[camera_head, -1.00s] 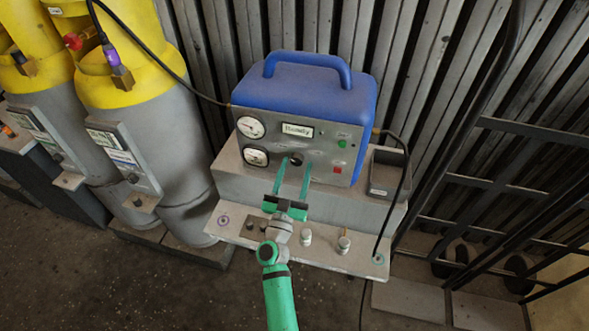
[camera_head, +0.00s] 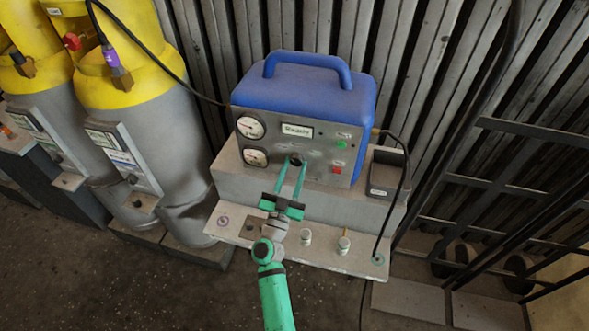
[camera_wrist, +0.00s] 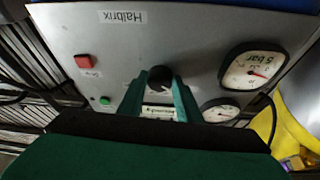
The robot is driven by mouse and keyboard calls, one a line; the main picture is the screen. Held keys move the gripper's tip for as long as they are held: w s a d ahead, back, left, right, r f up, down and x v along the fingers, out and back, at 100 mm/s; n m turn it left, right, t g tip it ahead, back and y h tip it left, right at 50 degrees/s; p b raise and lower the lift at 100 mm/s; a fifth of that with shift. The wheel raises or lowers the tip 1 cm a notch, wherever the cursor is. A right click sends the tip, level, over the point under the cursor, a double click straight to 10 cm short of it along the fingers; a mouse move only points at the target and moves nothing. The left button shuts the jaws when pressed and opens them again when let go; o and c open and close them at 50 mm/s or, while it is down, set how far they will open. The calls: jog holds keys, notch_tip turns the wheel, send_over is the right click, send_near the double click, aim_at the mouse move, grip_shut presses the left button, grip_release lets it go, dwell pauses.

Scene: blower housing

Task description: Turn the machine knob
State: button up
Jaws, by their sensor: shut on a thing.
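The machine (camera_head: 310,100) has a blue cover with a handle and a grey front panel, and it stands on a grey stepped base. Its black round knob (camera_head: 297,160) is low on the panel, right of the two gauges. The knob also shows in the wrist view (camera_wrist: 160,76), where the panel is upside down. My gripper (camera_head: 296,164) reaches the panel from below with two long green fingers. In the wrist view, the fingertips of my gripper (camera_wrist: 161,80) lie on either side of the knob, shut on it.
A green button (camera_head: 341,145) and a red button (camera_head: 336,170) sit right of the knob. Yellow-topped grey cylinders (camera_head: 130,130) stand at left. A black cable (camera_head: 396,200) hangs at right. Small silver fittings (camera_head: 343,244) stand on the lower step.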

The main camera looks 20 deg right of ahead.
jog(key=shift+w+a+m+h, duration=0.2)
jog(key=shift+a+m+h, duration=0.1)
jog(key=shift+m, duration=0.8)
jog(key=m+g+h, duration=0.1)
jog(key=m+g, duration=0.1)
jog(key=m, duration=0.1)
jog(key=m+g+h, duration=0.1)
jog(key=m, duration=0.3)
jog(key=shift+w+a+r+g, duration=0.1)
jog(key=shift+a+r+g, duration=0.1)
jog(key=shift+g, duration=0.2)
jog(key=shift+r+m+g, duration=0.1)
jog(key=shift+m+g, duration=0.8)
jog(key=shift+m, duration=1.7)
jog(key=o, duration=1)
jog(key=shift+d, duration=0.1)
jog(key=shift+o, duration=0.2)
jog(key=v, duration=1.1)
jog(key=shift+w, duration=0.15)
